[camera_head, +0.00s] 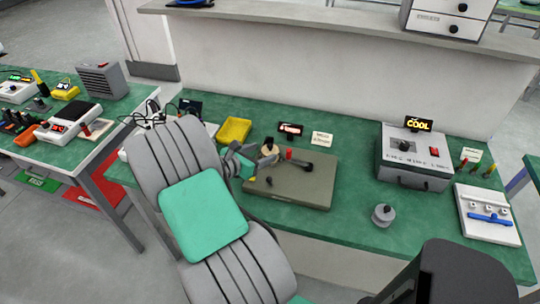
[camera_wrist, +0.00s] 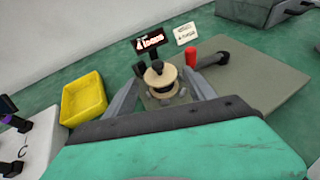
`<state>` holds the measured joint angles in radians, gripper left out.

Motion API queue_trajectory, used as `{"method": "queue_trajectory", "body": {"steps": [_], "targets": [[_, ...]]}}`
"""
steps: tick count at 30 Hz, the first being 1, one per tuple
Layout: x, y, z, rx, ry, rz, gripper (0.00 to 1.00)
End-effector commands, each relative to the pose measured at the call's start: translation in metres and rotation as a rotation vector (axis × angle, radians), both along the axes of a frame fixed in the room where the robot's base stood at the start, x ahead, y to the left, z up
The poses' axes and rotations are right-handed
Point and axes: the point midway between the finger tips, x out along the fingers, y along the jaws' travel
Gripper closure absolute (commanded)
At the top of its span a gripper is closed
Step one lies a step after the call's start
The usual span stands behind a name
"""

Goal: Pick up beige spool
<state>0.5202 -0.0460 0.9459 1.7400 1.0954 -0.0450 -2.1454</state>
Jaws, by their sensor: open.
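The beige spool (camera_wrist: 161,76) stands near the left side of a grey-olive board, between the fingers of my gripper (camera_wrist: 163,92) in the wrist view. Its round top and dark centre knob show; its lower part looks pale and partly see-through or blurred. In the head view the beige spool (camera_head: 269,147) is small, just beyond the fingers of my gripper (camera_head: 252,160). My gripper is open, with one finger to each side of the spool in the wrist view. I cannot tell whether a finger touches it.
The board (camera_head: 310,188) also bears a red cylinder (camera_head: 289,154) and a dark-handled part close to the spool. A yellow tray (camera_head: 234,130) lies to the left. Small signs (camera_head: 290,129) stand behind. A grey spool-like weight (camera_head: 383,215) and a grey oven box (camera_head: 414,158) are to the right.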

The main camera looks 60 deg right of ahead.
Motion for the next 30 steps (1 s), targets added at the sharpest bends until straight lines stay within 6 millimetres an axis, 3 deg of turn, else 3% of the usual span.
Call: {"method": "queue_trajectory", "body": {"steps": [9, 17, 30], "targets": [[-0.012, -0.045, -0.024, 0.002, -0.004, -0.006, 0.36], [-0.012, -0.051, -0.026, 0.002, -0.006, -0.001, 0.36], [-0.012, -0.051, -0.026, 0.002, -0.006, -0.001, 0.7]]}}
